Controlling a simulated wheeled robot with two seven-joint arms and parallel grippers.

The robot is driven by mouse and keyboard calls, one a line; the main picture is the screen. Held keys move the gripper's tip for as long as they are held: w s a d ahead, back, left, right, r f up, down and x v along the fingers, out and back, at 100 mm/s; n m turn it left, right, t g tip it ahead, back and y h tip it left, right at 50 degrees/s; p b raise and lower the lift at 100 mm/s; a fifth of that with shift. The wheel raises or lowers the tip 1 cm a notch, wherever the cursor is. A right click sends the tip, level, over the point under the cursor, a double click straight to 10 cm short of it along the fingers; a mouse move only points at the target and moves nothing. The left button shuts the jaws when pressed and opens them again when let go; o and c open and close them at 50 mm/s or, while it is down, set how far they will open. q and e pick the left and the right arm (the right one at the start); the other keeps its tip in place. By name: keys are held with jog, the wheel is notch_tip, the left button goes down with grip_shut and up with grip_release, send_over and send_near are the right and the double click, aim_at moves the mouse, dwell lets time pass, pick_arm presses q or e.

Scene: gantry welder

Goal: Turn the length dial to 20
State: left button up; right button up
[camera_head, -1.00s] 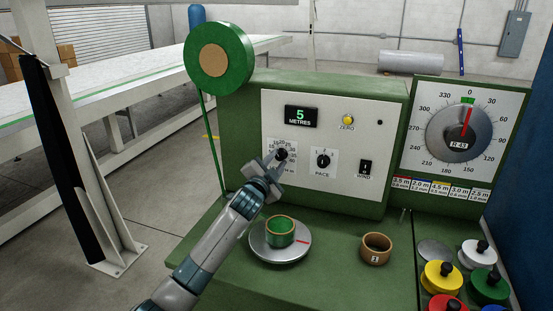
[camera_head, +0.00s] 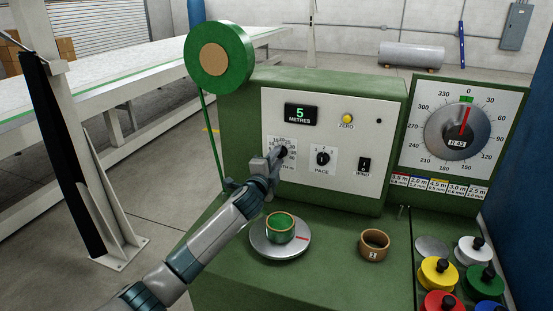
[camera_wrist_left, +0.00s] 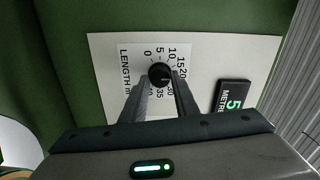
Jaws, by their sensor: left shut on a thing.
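The black length dial (camera_wrist_left: 160,73) is on a white label marked LENGTH in the left wrist view. Its scale numbers ring it, with 15 and 20 at the upper right. A light mark on the knob faces roughly right; the exact number it meets is not clear. My left gripper (camera_wrist_left: 161,82) has one finger on each side of the knob and is shut on it. The display (camera_head: 301,114) reads 5 METRES. My right gripper is not in view.
Right of the dial are the pace knob (camera_head: 323,158) and the wind switch (camera_head: 364,165). Below stand a turntable (camera_head: 262,250) with a green roll and a loose brown ring (camera_head: 374,246). Several coloured knobbed discs are at the lower right.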

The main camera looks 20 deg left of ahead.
pick_arm(q)
jog(key=o, duration=1.1)
jog(key=shift+c, duration=0.2)
jog(key=shift+s, duration=0.15)
jog(key=s+b, duration=0.4)
jog(key=s, duration=1.3)
jog(key=shift+a, duration=0.25)
jog(key=shift+s+f, duration=0.1)
